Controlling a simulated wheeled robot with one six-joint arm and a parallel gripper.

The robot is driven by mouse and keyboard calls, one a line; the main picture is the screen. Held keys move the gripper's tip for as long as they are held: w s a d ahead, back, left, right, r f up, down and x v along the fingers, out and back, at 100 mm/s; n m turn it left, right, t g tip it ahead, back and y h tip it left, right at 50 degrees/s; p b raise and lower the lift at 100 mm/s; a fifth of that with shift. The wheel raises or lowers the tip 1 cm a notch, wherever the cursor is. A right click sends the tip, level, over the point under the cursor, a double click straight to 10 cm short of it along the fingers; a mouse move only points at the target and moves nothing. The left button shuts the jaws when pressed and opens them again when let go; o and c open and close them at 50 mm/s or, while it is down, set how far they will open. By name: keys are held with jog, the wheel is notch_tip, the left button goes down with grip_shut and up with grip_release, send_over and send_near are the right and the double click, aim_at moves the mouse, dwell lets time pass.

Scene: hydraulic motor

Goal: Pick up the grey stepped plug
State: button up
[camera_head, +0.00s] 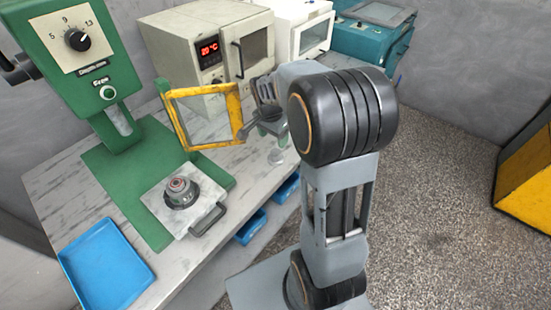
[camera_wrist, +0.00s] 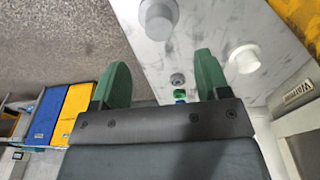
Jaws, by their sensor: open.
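My gripper (camera_wrist: 162,76) shows in the wrist view with its two green fingers wide apart and nothing between them. A small grey round part (camera_wrist: 177,80) lies on the pale marbled table beyond the fingers, nearer the right finger in the picture. It looks like the grey stepped plug, but it is too small to show its steps. A small green and blue piece (camera_wrist: 180,95) shows just below it, partly hidden by my gripper body. In the head view my gripper (camera_head: 268,130) is over the table's far right part, largely hidden by my arm.
A green press (camera_head: 95,60), a yellow frame (camera_head: 205,115), a motor part (camera_head: 180,191) on a handled plate, and a blue tray (camera_head: 105,268) occupy the table. Ovens (camera_head: 205,55) line the back.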

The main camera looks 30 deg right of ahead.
aim_at(276, 152)
jog(key=shift+w+d+f, duration=0.1)
jog(key=shift+d+f, duration=0.05)
jog(key=shift+f, duration=1.4)
jog(key=shift+d+f, duration=0.2)
jog(key=shift+f, duration=1.3)
jog(key=shift+w+d+f, duration=0.1)
jog(key=shift+d+f, duration=0.05)
jog(key=shift+f, duration=1.4)
jog(key=shift+c, duration=0.2)
jog(key=c, duration=1.2)
jog(key=shift+r, duration=0.1)
grip_shut()
